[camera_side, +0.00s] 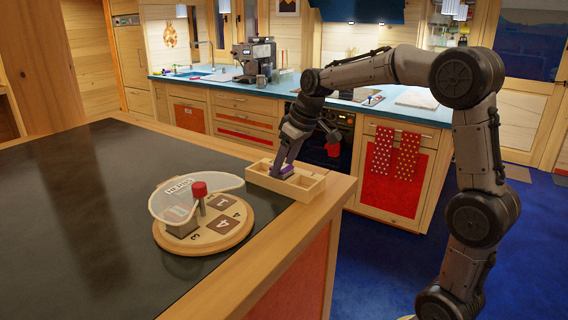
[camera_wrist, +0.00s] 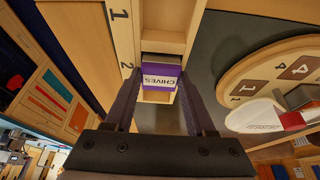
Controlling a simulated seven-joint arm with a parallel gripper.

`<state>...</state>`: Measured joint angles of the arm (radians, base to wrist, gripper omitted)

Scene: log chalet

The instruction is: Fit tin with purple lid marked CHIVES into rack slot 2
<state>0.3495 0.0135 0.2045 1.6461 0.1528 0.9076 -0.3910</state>
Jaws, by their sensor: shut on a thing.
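The tin with the purple lid marked CHIVES (camera_wrist: 162,80) is between the fingers of my gripper (camera_wrist: 160,100), which is shut on it. In the side view the purple lid (camera_side: 287,172) shows at my gripper (camera_side: 282,168), over the wooden rack (camera_side: 318,186). In the wrist view the rack (camera_wrist: 122,38) has the numerals 1 and 2 on its edge, and the tin is level with the 2, within the rack's outline. I cannot tell how deep the tin sits; its lower part is hidden.
A round wooden turntable (camera_side: 226,236) with numbered places stands left of the rack, with a clear cover marked HERBS (camera_side: 178,187) and a red knob (camera_side: 199,189). The dark countertop (camera_side: 80,220) is otherwise bare. The rack lies close to the counter's wooden edge.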

